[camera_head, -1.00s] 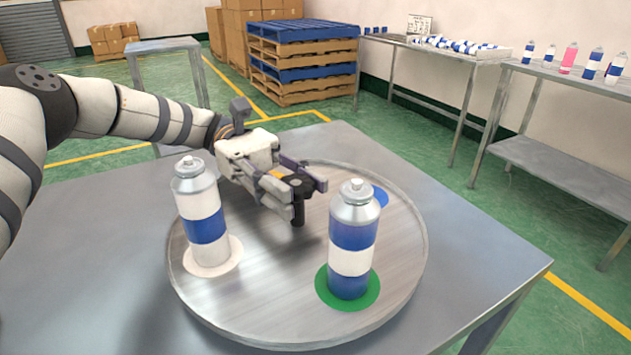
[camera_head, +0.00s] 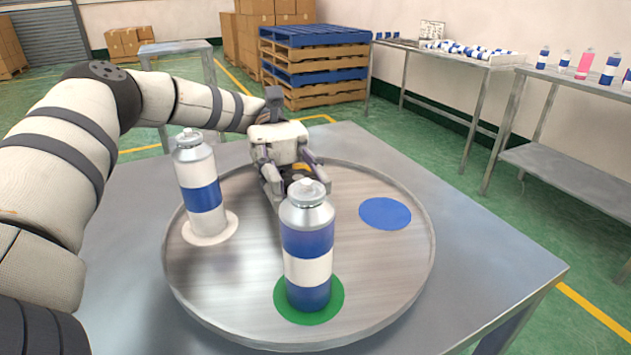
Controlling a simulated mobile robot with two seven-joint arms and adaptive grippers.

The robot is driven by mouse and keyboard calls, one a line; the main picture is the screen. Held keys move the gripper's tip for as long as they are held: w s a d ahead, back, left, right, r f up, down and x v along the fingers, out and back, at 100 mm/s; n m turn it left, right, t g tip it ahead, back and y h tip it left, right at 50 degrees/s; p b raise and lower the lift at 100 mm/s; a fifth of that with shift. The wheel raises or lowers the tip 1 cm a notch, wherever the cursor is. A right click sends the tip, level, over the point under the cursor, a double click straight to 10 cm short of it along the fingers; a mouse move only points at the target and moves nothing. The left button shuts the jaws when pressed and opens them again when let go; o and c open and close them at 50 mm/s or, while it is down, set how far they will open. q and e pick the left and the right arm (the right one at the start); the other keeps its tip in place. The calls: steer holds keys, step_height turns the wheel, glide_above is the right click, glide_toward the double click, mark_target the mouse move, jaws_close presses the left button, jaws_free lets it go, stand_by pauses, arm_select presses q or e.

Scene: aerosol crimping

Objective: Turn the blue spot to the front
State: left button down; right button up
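A round metal turntable (camera_head: 235,290) sits on the metal table and carries three coloured spots. The blue spot (camera_head: 385,213) is bare, at the right and towards the back. A blue-and-white can (camera_head: 307,250) stands upright on the green spot (camera_head: 309,312) at the front. A white can with a blue band (camera_head: 203,193) stands upright on the white spot (camera_head: 210,230) at the left. My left gripper (camera_head: 291,188) reaches low over the turntable behind the front can, which hides its fingertips. I cannot tell whether they grip anything. My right gripper is out of view.
The metal table (camera_head: 470,255) is clear around the turntable. A side table (camera_head: 460,60) with many cans and a shelf table (camera_head: 570,180) with several upright cans stand at the right. Stacked pallets (camera_head: 315,65) and cardboard boxes are at the back.

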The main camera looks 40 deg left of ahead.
mark_target(297, 176)
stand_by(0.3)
arm_select(q)
steer(key=c, duration=1)
jaws_free()
step_height(297, 176, up, 10)
